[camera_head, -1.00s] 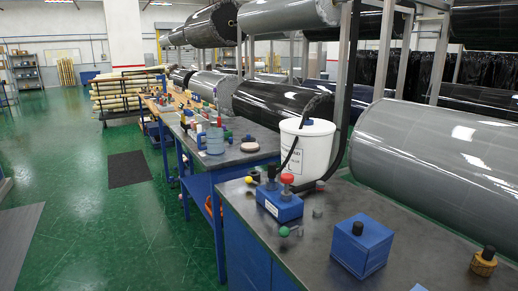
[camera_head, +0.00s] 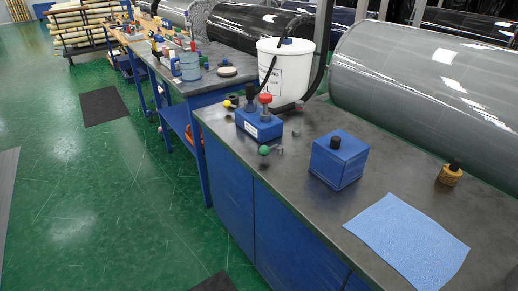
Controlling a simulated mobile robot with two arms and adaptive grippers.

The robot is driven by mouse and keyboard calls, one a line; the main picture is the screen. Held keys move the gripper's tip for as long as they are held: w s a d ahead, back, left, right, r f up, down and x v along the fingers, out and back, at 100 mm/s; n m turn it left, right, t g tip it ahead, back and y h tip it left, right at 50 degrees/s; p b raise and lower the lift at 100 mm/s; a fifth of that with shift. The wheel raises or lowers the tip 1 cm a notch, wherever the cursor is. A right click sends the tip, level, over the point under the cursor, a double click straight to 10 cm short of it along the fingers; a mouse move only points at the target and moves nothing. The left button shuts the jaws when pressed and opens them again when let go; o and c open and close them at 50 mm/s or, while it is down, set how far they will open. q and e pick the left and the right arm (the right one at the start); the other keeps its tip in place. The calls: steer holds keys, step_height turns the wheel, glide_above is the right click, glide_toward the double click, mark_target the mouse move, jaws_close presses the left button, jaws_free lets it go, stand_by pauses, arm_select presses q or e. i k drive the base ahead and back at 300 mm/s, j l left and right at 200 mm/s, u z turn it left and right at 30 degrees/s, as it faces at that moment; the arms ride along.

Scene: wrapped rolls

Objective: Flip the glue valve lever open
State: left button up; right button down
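A blue box (camera_head: 259,124) with a red knob (camera_head: 265,99) and a black knob (camera_head: 247,90) on top sits on the near workbench. A green ball (camera_head: 264,150), perhaps the end of a lever, shows at its front edge. Behind it stands a white bucket (camera_head: 293,75) with a printed label and a black hose. I cannot tell which part is the glue valve lever or whether it is open. Neither of my grippers is in view.
A blue cube (camera_head: 336,162) with a black cap, a brown capped piece (camera_head: 450,175) and a blue cloth (camera_head: 410,240) lie on the dark benchtop (camera_head: 300,200). A large grey roll (camera_head: 430,85) lies behind. Green floor (camera_head: 90,190) is open on the left.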

mark_target(264, 151)
steer(key=i+j, duration=0.15)
steer(key=j, duration=0.2)
steer(key=i+j+u, duration=0.1)
steer(key=j, duration=0.3)
steer(key=i+j, duration=0.15)
steer(key=j, duration=0.2)
steer(key=i+j+u, duration=0.1)
steer(key=j, duration=0.25)
steer(key=i+j, duration=0.25)
steer(key=k+j+u, duration=0.05)
steer(key=j, duration=0.05)
